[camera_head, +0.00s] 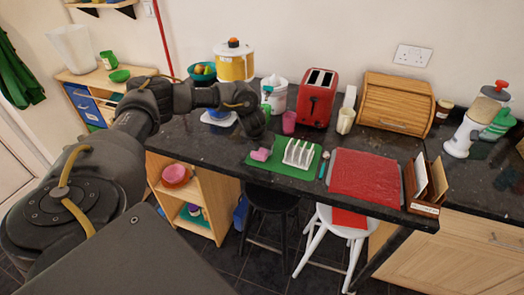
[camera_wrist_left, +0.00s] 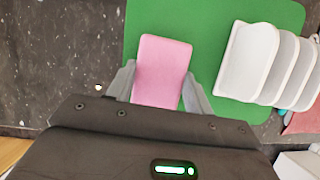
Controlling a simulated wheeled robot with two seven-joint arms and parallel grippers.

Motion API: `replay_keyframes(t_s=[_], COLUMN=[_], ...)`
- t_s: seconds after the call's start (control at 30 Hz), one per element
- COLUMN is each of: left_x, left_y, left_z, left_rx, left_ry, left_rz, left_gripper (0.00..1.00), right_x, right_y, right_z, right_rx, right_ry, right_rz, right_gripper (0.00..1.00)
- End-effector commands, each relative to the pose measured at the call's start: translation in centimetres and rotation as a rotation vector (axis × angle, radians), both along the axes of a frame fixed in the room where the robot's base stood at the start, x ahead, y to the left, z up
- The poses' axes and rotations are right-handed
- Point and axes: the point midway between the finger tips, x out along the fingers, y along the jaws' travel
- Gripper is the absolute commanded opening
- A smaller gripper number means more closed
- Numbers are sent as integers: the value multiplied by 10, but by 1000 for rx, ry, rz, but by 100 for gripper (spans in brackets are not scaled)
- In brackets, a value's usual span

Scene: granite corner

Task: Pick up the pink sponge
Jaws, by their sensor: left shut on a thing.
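The pink sponge (camera_head: 261,154) is at the left part of the green mat (camera_head: 294,171) on the dark counter. My left gripper (camera_head: 262,143) reaches down to it from above. In the left wrist view the sponge (camera_wrist_left: 162,70) sits between the two grey fingers of the left gripper (camera_wrist_left: 157,88), which is shut on it. My right gripper is not in view.
A white toast rack (camera_head: 299,153) stands on the mat just right of the sponge. A red cloth (camera_head: 366,176) lies to the right.

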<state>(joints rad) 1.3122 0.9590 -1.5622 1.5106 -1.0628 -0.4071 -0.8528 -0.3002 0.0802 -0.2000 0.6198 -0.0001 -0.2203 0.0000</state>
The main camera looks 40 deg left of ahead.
Motion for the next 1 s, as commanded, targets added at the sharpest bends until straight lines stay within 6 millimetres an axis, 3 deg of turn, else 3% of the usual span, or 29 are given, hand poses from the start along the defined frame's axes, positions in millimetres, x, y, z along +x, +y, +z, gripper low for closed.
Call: replay_keyframes(t_s=[0.27,0.47,0.77,1.0], left_x=[1,1,-40,-77], left_y=[0,0,-32,-60], left_z=[7,33,91,116], left_rx=[-2,-1,1,3], left_ry=[-3,-5,-6,-3], left_rz=[0,0,-6,-7], left_gripper=[31,31,31,31], right_x=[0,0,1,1], right_y=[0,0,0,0], right_z=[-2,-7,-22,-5], right_rx=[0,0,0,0], right_ry=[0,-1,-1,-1], right_rz=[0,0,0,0], right_gripper=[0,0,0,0])
